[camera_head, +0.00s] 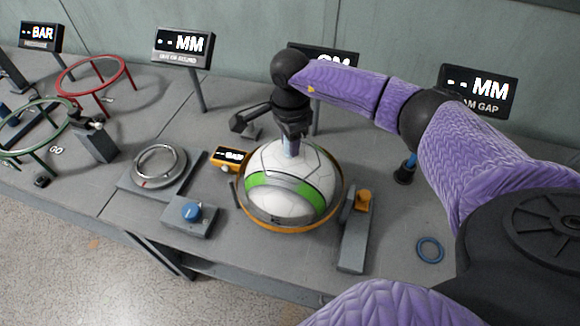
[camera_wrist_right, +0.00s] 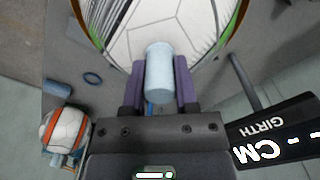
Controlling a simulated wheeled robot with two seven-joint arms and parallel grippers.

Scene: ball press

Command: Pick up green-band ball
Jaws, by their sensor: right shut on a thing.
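The green-band ball (camera_head: 282,163), white with dark seams and a green band, sits in an orange ring (camera_head: 270,229) on the table in the head view. It also shows at the top of the right wrist view (camera_wrist_right: 150,22), partly cut off. My right gripper (camera_head: 291,136) is above the ball's top, pointing down. In the right wrist view its two purple fingers (camera_wrist_right: 160,84) are shut on a light-blue cylinder (camera_wrist_right: 159,68). The cylinder's far end meets the ball's outline; I cannot tell if it is fixed to the ball. My left gripper is not in view.
A grey clamp-like post (camera_head: 355,235) stands right of the ball, and a blue-knob box (camera_head: 191,213) and metal ring gauge (camera_head: 158,166) stand left. Display signs (camera_head: 183,47) line the back. A blue ring (camera_head: 430,250) lies at right. An orange-band ball (camera_wrist_right: 65,130) shows in the wrist view.

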